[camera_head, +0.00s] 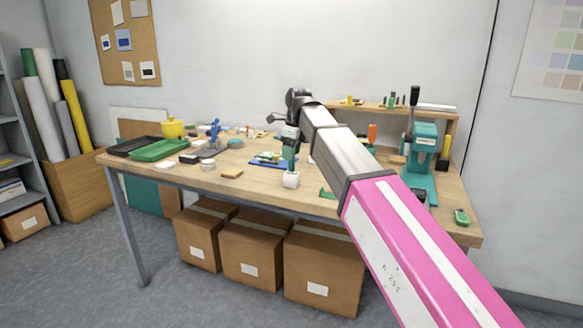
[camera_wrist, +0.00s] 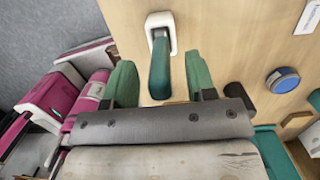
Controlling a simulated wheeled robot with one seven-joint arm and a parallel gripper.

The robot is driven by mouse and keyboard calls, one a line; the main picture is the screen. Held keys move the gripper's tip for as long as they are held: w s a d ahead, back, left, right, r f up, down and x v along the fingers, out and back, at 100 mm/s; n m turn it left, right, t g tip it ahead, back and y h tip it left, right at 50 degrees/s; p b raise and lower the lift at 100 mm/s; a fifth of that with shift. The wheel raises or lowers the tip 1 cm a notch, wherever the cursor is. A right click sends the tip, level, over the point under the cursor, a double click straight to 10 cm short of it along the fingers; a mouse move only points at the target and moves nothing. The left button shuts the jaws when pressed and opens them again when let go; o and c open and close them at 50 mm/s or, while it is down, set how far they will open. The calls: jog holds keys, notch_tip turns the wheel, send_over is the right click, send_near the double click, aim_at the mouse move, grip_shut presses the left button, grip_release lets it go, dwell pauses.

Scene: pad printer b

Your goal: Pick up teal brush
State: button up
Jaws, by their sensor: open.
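The teal brush (camera_wrist: 160,66) shows in the wrist view as a rounded teal handle coming out of a white holder (camera_wrist: 170,20). My gripper (camera_wrist: 158,62) is open, with one green finger on each side of the brush. Gaps show between the brush and both fingers. In the head view my gripper (camera_head: 290,134) is above the white holder (camera_head: 291,180) near the table's front edge. There I cannot clearly tell the brush from my green fingers.
The wooden table (camera_head: 225,186) carries a green tray (camera_head: 160,149), a yellow pot (camera_head: 173,128) and several small items. A teal pad printer (camera_head: 424,150) stands at the right by a raised shelf (camera_head: 365,106). A blue-topped round item (camera_wrist: 283,80) lies right of my gripper. Cardboard boxes (camera_head: 322,268) stand below.

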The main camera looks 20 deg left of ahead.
jog(key=shift+a+f, duration=0.1)
jog(key=shift+f, duration=0.8)
grip_shut()
jog(key=shift+r, duration=0.1)
jog(key=shift+r, duration=0.5)
jog(key=r, duration=0.3)
jog(key=shift+a+r, duration=0.15)
jog(key=shift+a, duration=0.05)
jog(key=s+a+r, duration=0.4)
jog(key=a+r, duration=0.2)
jog(key=a, duration=0.4)
jog(key=shift+a+r, duration=0.3)
